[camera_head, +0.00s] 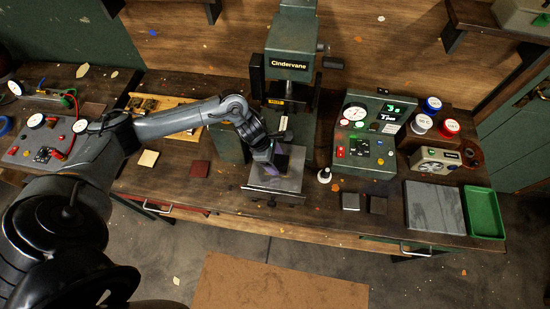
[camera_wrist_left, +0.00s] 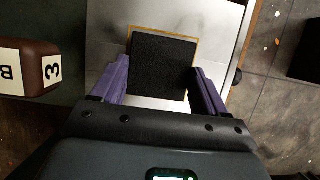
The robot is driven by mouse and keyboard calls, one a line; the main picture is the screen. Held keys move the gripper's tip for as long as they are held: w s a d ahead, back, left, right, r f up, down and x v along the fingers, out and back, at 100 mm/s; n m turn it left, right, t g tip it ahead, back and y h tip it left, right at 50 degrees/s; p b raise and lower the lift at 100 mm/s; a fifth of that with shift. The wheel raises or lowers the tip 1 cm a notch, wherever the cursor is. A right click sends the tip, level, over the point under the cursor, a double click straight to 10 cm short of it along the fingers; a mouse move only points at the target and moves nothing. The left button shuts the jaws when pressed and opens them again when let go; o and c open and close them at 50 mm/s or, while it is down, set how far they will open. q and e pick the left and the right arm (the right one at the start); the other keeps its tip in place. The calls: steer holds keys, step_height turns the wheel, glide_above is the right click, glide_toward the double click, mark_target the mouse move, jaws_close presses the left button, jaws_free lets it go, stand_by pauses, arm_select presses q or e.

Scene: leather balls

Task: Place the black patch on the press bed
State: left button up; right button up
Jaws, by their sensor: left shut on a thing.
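The black patch (camera_wrist_left: 162,62) is a dark square between the purple fingers of my left gripper (camera_wrist_left: 165,84) in the wrist view. In the head view my left gripper (camera_head: 272,164) is over the press bed, and the patch (camera_head: 281,163) shows partly beside the fingers. The gripper is shut on the patch. The press bed (camera_head: 288,184) is a grey metal plate at the front of the green press. It also shows in the wrist view (camera_wrist_left: 108,28), under the patch. A thin yellow line shows along the patch's top and right edges. I cannot tell whether the patch touches the bed.
The press (camera_head: 289,62) stands just behind the bed. A control box (camera_head: 372,133) and a green tray (camera_head: 484,212) are further right. A cream square (camera_head: 149,158) and a dark red square (camera_head: 200,169) lie left.

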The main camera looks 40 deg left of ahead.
arm_select(q)
steer(key=shift+f, duration=0.2)
steer(key=o, duration=1.1)
steer(key=shift+c, duration=0.2)
steer(key=shift+r, duration=0.1)
